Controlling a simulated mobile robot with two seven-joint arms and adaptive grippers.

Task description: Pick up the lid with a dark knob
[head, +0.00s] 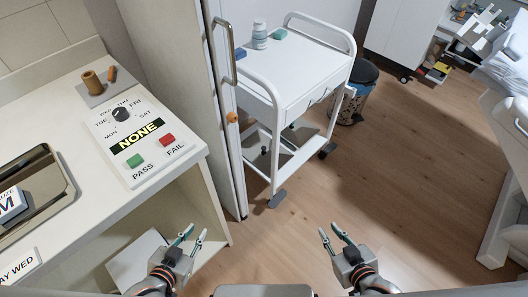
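I see no separate lid that I can make out. A dark round knob (121,114) sits on a white panel (112,150) with day names around it, on the counter at the left; it looks like a dial. My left gripper (195,233) is open and empty, low in the head view, in front of the counter's open lower shelf. My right gripper (329,231) is open and empty above the wooden floor. Both are well apart from the knob.
The panel has a green button (135,160) and a red button (167,140). A dark-rimmed tray (40,210) holds a labelled block. A brown cylinder (92,82) stands behind. A white trolley (300,70) carries a bottle (259,36).

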